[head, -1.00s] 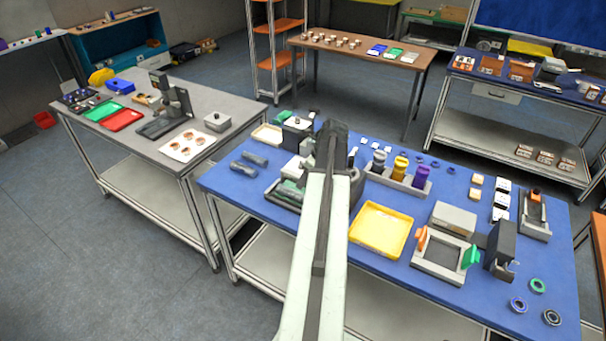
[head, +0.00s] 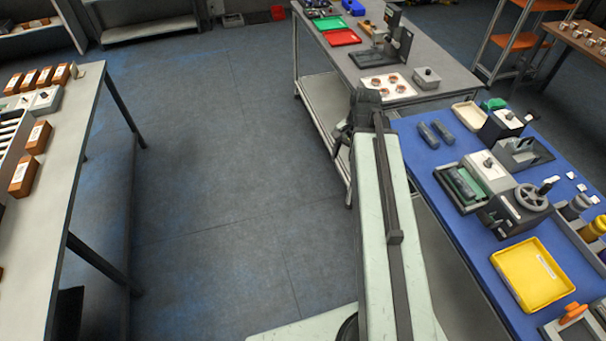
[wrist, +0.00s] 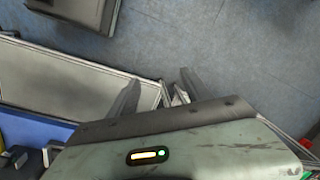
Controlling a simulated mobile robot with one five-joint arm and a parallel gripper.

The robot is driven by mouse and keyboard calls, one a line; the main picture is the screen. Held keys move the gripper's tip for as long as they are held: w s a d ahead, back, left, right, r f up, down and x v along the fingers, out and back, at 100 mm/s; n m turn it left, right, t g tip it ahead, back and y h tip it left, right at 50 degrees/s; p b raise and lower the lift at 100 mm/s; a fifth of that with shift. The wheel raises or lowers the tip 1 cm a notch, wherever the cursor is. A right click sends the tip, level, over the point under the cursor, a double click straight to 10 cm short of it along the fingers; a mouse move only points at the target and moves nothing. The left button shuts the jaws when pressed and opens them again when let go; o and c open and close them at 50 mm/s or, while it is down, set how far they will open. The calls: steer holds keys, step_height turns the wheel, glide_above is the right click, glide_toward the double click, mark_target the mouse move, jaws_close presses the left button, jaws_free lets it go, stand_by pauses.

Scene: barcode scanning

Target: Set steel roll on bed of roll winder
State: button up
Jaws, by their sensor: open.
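The grey roll that looks like the steel roll (head: 575,206) stands upright in a rack at the right edge of the head view, beside a yellow roll. The machine with a handwheel, which I take for the roll winder (head: 513,208), stands on the blue table to its left. Its bed is hard to make out. My gripper (head: 343,132) is at the far end of my arm, off the blue table's left edge and well away from both. In the wrist view my gripper (wrist: 157,94) is open and empty, above a lower shelf and floor.
The blue table (head: 450,190) also bears two dark cylinders (head: 435,133) and a yellow tray (head: 531,275). A grey table (head: 345,60) stands behind, and a pale table with brown boxes (head: 75,150) at left. The floor between is clear.

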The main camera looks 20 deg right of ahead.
steer(key=s+a+n+g+h, duration=0.1)
steer(key=a+n, duration=1)
steer(key=a, duration=0.6)
steer(key=shift+s+a, duration=0.15)
steer(key=shift+s, duration=0.05)
